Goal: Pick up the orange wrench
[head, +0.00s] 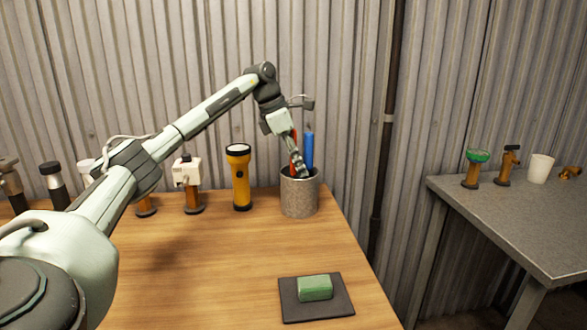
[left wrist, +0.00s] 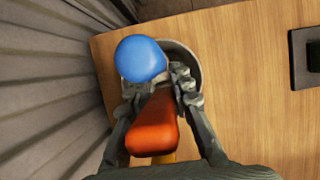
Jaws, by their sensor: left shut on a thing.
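The orange wrench (head: 293,150) stands upright in the grey metal cup (head: 299,201) at the back right of the wooden table. My left gripper (head: 297,162) reaches down into the mouth of the cup and is shut on the wrench. In the left wrist view the wrench's orange-red end (left wrist: 153,128) lies between the fingers of the left gripper (left wrist: 157,88). The lower part of the wrench is hidden inside the cup. A blue-handled tool (head: 308,150) stands in the same cup just to the right; its round blue top (left wrist: 140,59) is close to the fingertips. My right gripper is not in view.
A yellow flashlight (head: 239,177) stands left of the cup, with a white-headed fixture (head: 188,183) beyond it. A green block (head: 315,288) lies on a dark square pad (head: 288,310) in front. The corrugated wall is close behind. The table's middle is clear.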

